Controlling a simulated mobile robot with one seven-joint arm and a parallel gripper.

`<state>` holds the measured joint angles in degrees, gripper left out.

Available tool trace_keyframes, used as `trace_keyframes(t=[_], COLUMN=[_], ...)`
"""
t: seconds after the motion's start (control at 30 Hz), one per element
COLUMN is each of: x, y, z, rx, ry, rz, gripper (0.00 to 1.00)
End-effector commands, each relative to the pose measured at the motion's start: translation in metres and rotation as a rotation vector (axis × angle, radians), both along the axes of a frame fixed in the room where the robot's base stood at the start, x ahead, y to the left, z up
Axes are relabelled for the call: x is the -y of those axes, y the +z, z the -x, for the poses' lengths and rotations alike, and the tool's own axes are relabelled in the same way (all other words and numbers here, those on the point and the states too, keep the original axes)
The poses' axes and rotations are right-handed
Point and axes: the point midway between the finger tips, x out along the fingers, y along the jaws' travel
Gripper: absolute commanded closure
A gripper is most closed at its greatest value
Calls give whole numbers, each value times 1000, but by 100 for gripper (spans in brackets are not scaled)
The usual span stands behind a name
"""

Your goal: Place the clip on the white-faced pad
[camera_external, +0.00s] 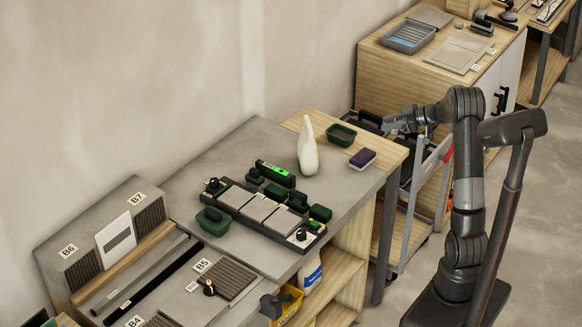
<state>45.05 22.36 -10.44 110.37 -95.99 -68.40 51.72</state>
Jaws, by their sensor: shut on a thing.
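My gripper (392,123) is at the right, above the cart beside the wooden-edged bench. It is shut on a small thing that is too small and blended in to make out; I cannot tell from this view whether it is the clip. A small block-like pad (362,158) with a dark purple top and a white layer along its lower edge lies on the bench's wooden right end. My gripper is apart from this pad, to its upper right in the picture. No separate clip can be picked out with certainty.
A dark green tray (341,135) and a white bottle (307,148) stand near the pad. A black rack with grey tiles (259,207) and several green-black blocks fill the middle of the grey bench. A cart (424,172) with dark items stands right of the bench. A wooden cabinet (384,75) stands behind.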

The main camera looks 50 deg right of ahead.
Motion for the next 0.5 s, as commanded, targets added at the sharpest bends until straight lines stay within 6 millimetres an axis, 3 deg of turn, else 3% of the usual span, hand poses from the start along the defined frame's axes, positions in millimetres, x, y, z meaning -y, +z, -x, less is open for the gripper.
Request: trace_keyframes(t=[0.3,0.5], x=[-41,-59], y=[-43,-62], z=[-57,-84], rx=[-3,-2], ry=[5,2], rz=[-3,-2], gripper=[88,88])
